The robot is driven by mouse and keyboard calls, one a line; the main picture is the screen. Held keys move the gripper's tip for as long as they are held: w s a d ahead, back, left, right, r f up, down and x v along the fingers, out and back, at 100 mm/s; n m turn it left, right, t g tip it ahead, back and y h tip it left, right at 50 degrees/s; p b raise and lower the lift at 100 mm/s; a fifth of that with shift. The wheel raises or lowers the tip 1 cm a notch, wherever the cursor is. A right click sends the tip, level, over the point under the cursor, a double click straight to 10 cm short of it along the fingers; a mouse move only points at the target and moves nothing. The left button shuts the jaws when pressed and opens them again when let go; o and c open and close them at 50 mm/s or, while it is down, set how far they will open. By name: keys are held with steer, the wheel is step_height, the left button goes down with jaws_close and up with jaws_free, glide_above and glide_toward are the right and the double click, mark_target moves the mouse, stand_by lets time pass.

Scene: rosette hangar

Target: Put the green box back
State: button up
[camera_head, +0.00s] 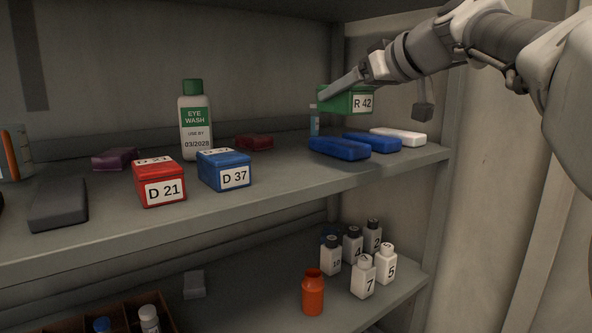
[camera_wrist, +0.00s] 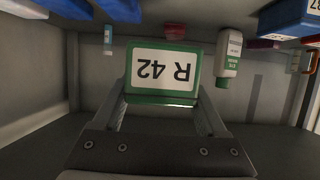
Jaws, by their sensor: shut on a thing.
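The green box (camera_head: 338,99) has a white label reading R 42. My gripper (camera_head: 350,88) is shut on it and holds it in the air above the right part of the upper shelf (camera_head: 270,193). In the wrist view the green box (camera_wrist: 164,72) sits between the two fingers of my gripper (camera_wrist: 160,105), its label upside down in the picture. In the head view a finger covers part of the box's top and left side.
Two blue cases (camera_head: 338,149) and a white case (camera_head: 398,136) lie below the box. A small vial (camera_head: 314,121) stands behind them. A red D 21 box (camera_head: 159,183), a blue D 37 box (camera_head: 224,170) and an eye wash bottle (camera_head: 195,122) stand left. Bottles (camera_head: 363,277) stand on the lower shelf.

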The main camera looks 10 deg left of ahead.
glide_above(276, 171)
step_height(276, 171, down, 6)
steer(key=shift+f+b, duration=0.25)
steer(key=shift+b, duration=0.2)
steer(key=shift+f+b, duration=0.4)
steer(key=shift+f, duration=1.6)
steer(key=shift+f, duration=0.1)
steer(key=shift+f+b, duration=0.1)
steer(key=shift+b, duration=0.2)
steer(key=o, duration=1.4)
steer(key=shift+o, duration=0.2)
